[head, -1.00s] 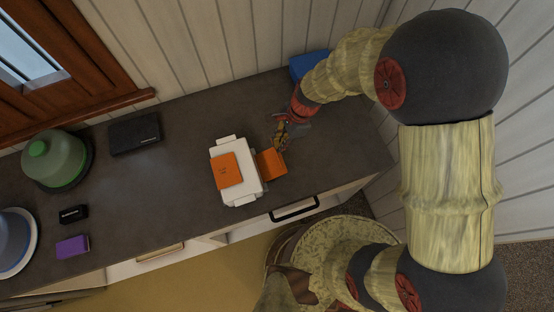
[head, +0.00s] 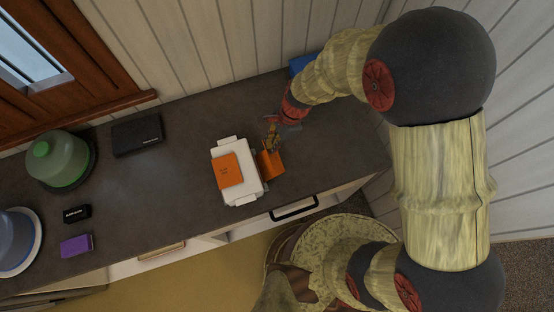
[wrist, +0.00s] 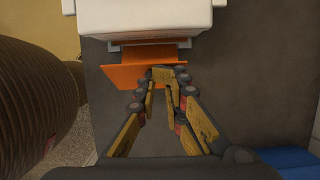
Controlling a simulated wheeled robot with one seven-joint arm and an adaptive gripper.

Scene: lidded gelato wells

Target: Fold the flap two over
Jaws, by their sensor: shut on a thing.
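A white lidded box (head: 250,184) sits on the dark counter, with an orange panel (head: 228,171) lying flat on its top; the small mark on the panel is too small to read. A second orange flap (head: 272,165) stands out from the box's right side, tilted up. My gripper (head: 270,147) is at this flap's upper edge, shut on it. In the wrist view my gripper (wrist: 163,73) has its fingertips together at the orange flap (wrist: 123,76), in front of the white box (wrist: 148,16). The fingers hide part of the flap.
A blue object (head: 300,66) stands at the back by the wall. A black box (head: 136,135), a green-topped dome (head: 60,158), a small black block (head: 77,213) and a purple block (head: 77,245) lie to the left. The counter between them and the white box is clear.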

